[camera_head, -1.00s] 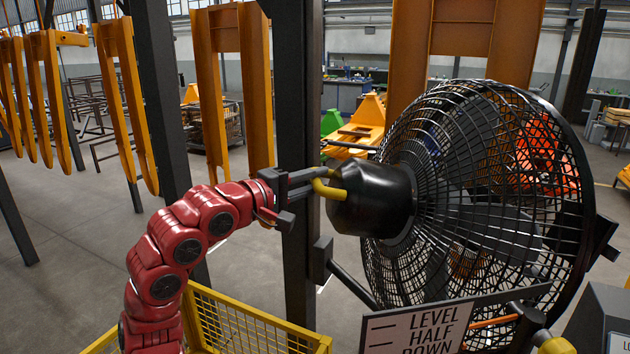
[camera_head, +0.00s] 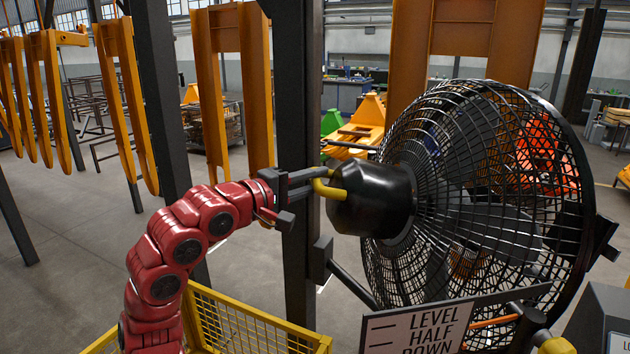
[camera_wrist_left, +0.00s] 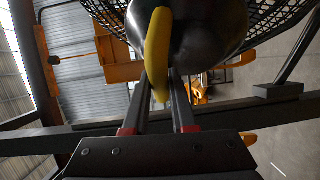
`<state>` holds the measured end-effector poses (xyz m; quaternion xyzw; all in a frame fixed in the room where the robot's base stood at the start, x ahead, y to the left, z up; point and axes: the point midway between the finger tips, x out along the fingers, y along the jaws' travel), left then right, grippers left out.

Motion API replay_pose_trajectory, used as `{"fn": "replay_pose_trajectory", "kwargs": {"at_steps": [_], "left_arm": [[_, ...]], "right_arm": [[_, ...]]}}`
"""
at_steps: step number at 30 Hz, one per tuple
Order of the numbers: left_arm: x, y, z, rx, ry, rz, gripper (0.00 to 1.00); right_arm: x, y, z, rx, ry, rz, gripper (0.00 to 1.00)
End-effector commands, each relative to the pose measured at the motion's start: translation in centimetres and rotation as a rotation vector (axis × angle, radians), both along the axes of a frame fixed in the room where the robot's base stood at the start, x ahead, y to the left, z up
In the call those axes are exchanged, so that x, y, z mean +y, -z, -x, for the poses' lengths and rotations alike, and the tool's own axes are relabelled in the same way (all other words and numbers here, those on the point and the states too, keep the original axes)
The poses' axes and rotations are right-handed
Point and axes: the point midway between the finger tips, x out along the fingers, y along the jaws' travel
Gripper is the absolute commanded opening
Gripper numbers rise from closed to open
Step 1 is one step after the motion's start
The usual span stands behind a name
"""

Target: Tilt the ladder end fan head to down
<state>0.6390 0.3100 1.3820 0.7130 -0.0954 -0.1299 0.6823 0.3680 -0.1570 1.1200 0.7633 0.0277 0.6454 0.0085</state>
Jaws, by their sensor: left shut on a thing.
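The fan head is a large round black wire cage (camera_head: 470,200) with a black motor housing (camera_head: 375,198) at its back, facing right in the head view. A yellow handle (camera_head: 328,188) sticks out from the back of the housing. My left gripper (camera_head: 318,180) is shut on the yellow handle; the handle also shows between the fingers in the left wrist view (camera_wrist_left: 157,50). A sign (camera_head: 418,330) below the fan reads LEVEL, HALF, DOWN, with its lowest line cut off by the frame edge. My right gripper is not in view.
A dark upright post (camera_head: 298,270) stands just behind my left gripper. A yellow mesh crate (camera_head: 262,328) is below my left arm. Orange fork frames (camera_head: 207,90) hang at the left and back. Open floor lies at the left.

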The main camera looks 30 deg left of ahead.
Motion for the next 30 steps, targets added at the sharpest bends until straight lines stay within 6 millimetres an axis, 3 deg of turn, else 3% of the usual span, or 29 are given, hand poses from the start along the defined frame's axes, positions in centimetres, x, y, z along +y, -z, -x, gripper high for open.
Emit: {"fn": "replay_pose_trajectory", "kwargs": {"at_steps": [8, 13, 15, 18, 30], "left_arm": [[-0.3, -0.5, -0.3, 0.018, 0.003, -0.023, 0.0], [-1.1, -2.9, -0.9, 0.068, 0.003, -0.092, 0.0], [-1.7, -4.8, -1.1, 0.097, 0.005, -0.132, 0.0], [-2.2, -6.0, -1.6, 0.136, 0.004, -0.18, 0.0], [-2.6, -6.0, -1.9, 0.171, 0.002, -0.22, 0.0]], "right_arm": [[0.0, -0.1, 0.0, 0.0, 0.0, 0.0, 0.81], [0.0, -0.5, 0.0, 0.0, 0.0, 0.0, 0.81], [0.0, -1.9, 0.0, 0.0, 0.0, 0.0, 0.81], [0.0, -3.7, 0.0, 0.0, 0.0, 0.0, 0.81], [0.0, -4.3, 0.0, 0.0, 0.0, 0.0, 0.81]]}}
